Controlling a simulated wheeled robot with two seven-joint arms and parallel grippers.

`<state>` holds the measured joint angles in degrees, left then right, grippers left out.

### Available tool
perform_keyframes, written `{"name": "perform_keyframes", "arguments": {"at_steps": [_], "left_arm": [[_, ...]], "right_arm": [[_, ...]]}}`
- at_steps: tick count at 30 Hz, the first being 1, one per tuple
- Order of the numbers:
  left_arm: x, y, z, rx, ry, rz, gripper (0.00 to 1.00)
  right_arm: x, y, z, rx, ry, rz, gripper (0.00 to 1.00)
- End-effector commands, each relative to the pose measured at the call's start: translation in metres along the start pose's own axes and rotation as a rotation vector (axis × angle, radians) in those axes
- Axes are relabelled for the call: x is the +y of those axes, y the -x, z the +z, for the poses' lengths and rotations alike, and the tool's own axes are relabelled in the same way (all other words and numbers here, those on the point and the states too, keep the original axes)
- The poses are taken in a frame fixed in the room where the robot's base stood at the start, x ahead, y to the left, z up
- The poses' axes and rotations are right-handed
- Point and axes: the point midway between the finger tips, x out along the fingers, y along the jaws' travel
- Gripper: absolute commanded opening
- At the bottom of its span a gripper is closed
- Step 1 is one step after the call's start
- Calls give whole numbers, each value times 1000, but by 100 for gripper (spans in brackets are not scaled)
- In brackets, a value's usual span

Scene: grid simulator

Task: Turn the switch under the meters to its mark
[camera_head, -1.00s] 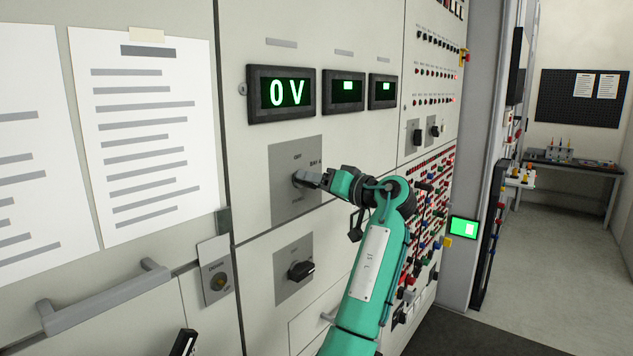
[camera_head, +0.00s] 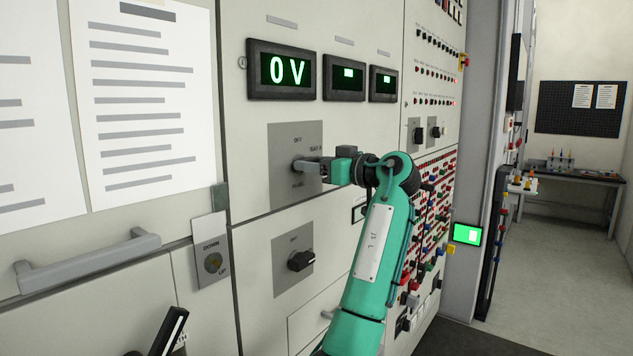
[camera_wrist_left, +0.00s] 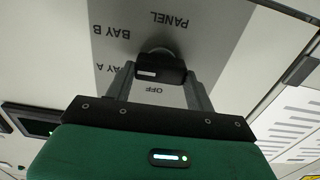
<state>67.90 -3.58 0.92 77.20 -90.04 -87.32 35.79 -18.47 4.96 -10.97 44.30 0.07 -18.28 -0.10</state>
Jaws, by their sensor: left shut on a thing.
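The switch under the meters has a grey plate (camera_head: 282,190) on the cabinet front. My left gripper (camera_head: 303,165) reaches it from the right and is shut on the switch knob. In the left wrist view the dark knob (camera_wrist_left: 160,72) sits between the two fingers, with a small pale mark on its left end. The plate (camera_wrist_left: 215,30) there reads OFF, BAY A, BAY B and PANEL, upside down. In the head view the fingers hide most of the knob. The large meter (camera_head: 283,71) above reads 0 V. My right gripper is not in view.
A second switch (camera_head: 300,261) sits on a plate below. Two smaller meters (camera_head: 344,77) are beside the large one. Paper sheets (camera_head: 140,100) hang at left above a grey handle (camera_head: 90,262). Red terminals and plugs (camera_head: 430,200) fill the panel right of my arm.

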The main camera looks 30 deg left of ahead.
Motion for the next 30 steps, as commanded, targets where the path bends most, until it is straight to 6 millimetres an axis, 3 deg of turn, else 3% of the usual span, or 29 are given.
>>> {"name": "perform_keyframes", "arguments": {"at_steps": [1,12,21,30], "left_arm": [[0,0,4,3,46,1,32],[-2,0,3,1,398,1,32],[-3,0,3,0,683,1,32],[-4,0,3,0,966,1,32]], "right_arm": [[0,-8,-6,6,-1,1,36],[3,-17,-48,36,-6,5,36],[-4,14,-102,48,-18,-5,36],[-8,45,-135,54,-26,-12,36]]}}
